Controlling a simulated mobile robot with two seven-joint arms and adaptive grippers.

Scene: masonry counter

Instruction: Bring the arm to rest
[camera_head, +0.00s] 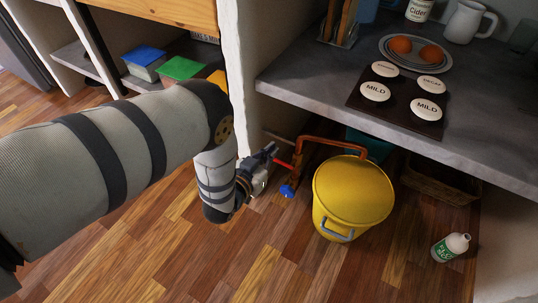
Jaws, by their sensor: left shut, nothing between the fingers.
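My left arm comes in from the left across the view, bent at the elbow beside the white wall post. My left gripper (272,158) is below the grey counter, near the floor, to the left of the yellow bin (352,192). The gripper is small in the view and its fingers look shut with nothing held. A red piece and a blue piece (287,190) show close to its tip; I cannot tell whether they touch it. My right gripper is not in view.
The grey counter (474,128) holds a dark board with several round labelled lids, a plate (388,52) with two orange balls, and a white jug (467,22). The wooden floor in front is clear.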

